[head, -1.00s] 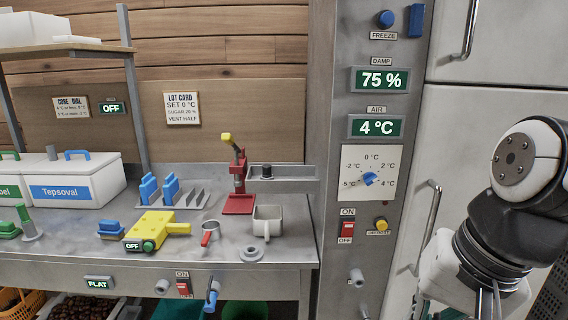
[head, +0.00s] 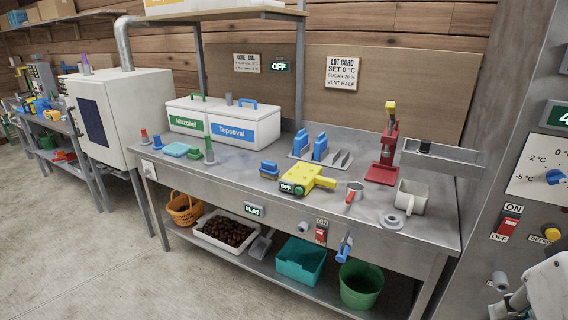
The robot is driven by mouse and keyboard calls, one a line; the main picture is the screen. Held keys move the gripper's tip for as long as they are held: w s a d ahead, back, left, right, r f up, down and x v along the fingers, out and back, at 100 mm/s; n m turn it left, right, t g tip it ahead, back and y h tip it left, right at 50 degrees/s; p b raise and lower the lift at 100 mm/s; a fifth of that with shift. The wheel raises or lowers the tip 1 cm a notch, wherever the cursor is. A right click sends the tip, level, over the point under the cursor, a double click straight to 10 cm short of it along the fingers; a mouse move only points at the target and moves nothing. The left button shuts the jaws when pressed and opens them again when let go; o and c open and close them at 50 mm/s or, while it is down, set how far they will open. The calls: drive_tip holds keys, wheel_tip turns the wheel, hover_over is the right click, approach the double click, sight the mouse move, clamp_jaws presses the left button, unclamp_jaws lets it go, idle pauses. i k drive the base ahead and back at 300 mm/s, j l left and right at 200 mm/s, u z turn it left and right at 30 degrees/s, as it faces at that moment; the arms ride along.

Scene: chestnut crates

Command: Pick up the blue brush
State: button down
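The blue brush (head: 269,168) is a small blue block with a darker lower edge. It rests on the metal workbench (head: 230,182), left of a yellow tool with a green button (head: 308,180). Nothing touches it, and its top is clear. A similar small green block (head: 194,153) lies further left on the bench. Only a white part of my arm shows at the lower right corner, far from the brush. My gripper's fingers are not visible.
Behind the brush stand white bins (head: 244,126) and a rack with blue pieces (head: 337,159). Open floor (head: 90,240) lies at the left front.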

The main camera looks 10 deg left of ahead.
sight(269, 169)
drive_tip(key=u, duration=0.7)
drive_tip(key=z, duration=1.5)
drive_tip(key=u, duration=1.5)
drive_tip(key=z, duration=0.25)
drive_tip(key=i+j+z, duration=0.7)
drive_tip(key=i+j, duration=0.25)
drive_tip(key=i+j+z, duration=0.1)
drive_tip(key=j, duration=0.35)
drive_tip(key=i+j, duration=0.3)
drive_tip(key=i+j+z, duration=0.1)
drive_tip(key=i+j, duration=0.15)
drive_tip(key=j, duration=0.2)
drive_tip(key=i+j, duration=0.2)
drive_tip(key=j, duration=0.15)
drive_tip(key=z, duration=0.05)
